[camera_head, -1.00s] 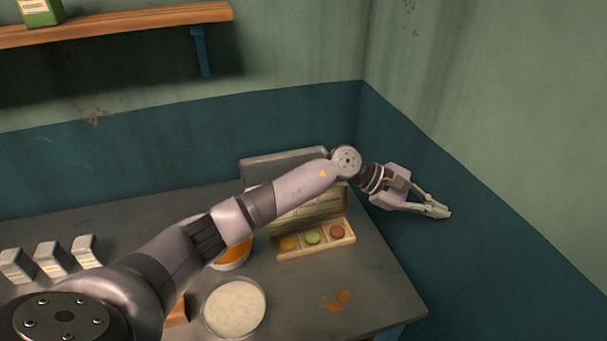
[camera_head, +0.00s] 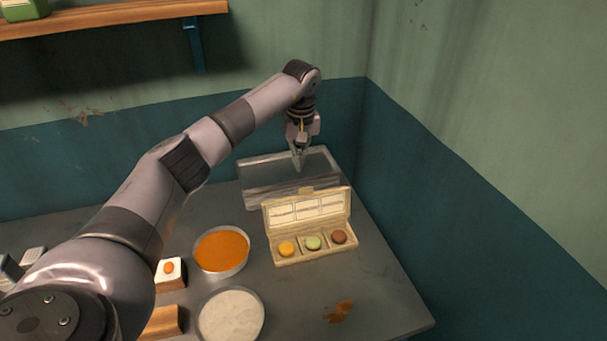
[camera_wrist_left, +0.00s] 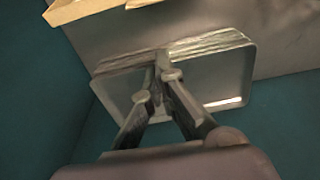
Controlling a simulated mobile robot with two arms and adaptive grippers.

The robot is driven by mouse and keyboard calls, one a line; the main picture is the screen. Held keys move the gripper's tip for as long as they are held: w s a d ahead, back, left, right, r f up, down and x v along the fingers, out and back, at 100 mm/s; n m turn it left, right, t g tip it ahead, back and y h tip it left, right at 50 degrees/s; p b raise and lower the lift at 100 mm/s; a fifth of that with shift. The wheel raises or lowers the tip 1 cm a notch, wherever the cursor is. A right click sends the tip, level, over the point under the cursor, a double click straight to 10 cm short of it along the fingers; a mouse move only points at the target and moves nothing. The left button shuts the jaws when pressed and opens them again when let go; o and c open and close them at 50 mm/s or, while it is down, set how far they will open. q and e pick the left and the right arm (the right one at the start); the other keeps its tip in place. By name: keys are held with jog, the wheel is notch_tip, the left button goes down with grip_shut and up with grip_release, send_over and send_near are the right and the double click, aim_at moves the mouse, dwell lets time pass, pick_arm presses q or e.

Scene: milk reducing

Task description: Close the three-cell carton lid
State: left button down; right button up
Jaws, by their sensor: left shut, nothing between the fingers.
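The three-cell carton (camera_head: 300,255) stands on the right part of the table in the head view. Its lid (camera_head: 308,208) is raised at the back and leans upright, with three pale panels inside. The cells hold a yellow, a green and a reddish-brown round piece. A cream edge of the carton (camera_wrist_left: 85,9) shows at the top left of the left wrist view. My left gripper (camera_head: 298,168) points down behind the lid, above a grey metal tray, shut and empty. Its fingers (camera_wrist_left: 161,70) also show in the left wrist view. My right gripper is in neither view.
The grey metal tray (camera_head: 262,166) stands behind the carton near the wall. A bowl of orange powder (camera_head: 221,250) and a bowl of white powder (camera_head: 231,316) are left of the carton.

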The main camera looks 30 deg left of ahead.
pick_arm(q)
jog(key=shift+s+d+f+p, duration=0.55)
jog(key=shift+d+f+p, duration=0.1)
jog(key=shift+f+p, duration=0.25)
jog(key=shift+s+d+f+p, duration=0.55)
jog(key=shift+d+f+p, duration=0.1)
jog(key=shift+f+p, duration=0.15)
